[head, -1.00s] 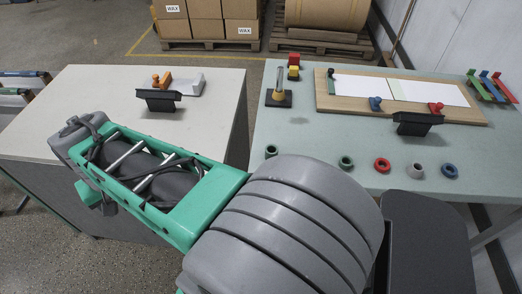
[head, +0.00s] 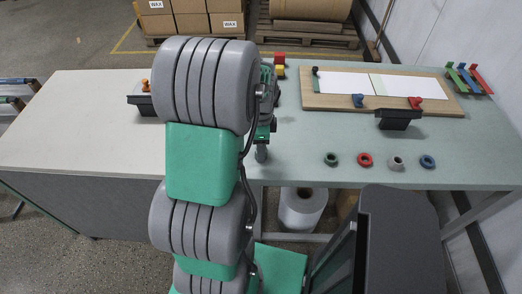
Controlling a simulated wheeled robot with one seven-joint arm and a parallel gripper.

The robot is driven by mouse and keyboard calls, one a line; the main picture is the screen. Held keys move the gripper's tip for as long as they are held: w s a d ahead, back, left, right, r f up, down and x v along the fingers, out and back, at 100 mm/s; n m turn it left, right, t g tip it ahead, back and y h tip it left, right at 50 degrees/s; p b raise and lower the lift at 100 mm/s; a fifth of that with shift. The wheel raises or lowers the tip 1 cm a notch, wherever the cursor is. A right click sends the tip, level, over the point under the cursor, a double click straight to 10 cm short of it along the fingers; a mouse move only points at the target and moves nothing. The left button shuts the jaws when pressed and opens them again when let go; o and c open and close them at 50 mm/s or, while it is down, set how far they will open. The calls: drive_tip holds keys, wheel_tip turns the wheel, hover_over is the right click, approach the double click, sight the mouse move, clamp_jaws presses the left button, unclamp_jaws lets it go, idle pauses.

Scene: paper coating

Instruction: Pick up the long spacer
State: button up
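My gripper (head: 263,137) reaches down at the near left edge of the right-hand table, partly hidden behind my arm. Its fingers are too small and covered to show whether they are open or shut. A small dark, upright piece (head: 261,153) shows right below it, where a dark spacer stood; I cannot tell if it is the spacer or a fingertip. To its right stand a green ring (head: 330,159), a red ring (head: 365,159), a taller grey spacer (head: 396,163) and a blue ring (head: 427,162). No label shows which is the long one.
A wooden board (head: 318,101) with white sheets lies at the back of the table (head: 460,140). A black holder (head: 397,119) stands before it. Coloured racks (head: 469,78) stand at the back right. The left table (head: 70,120) is mostly bare. My arm hides the post on its black base.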

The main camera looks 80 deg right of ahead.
wheel_tip(320, 180, down, 2)
drive_tip(key=shift+f, duration=0.15)
drive_tip(key=shift+c, duration=0.4)
clamp_jaws()
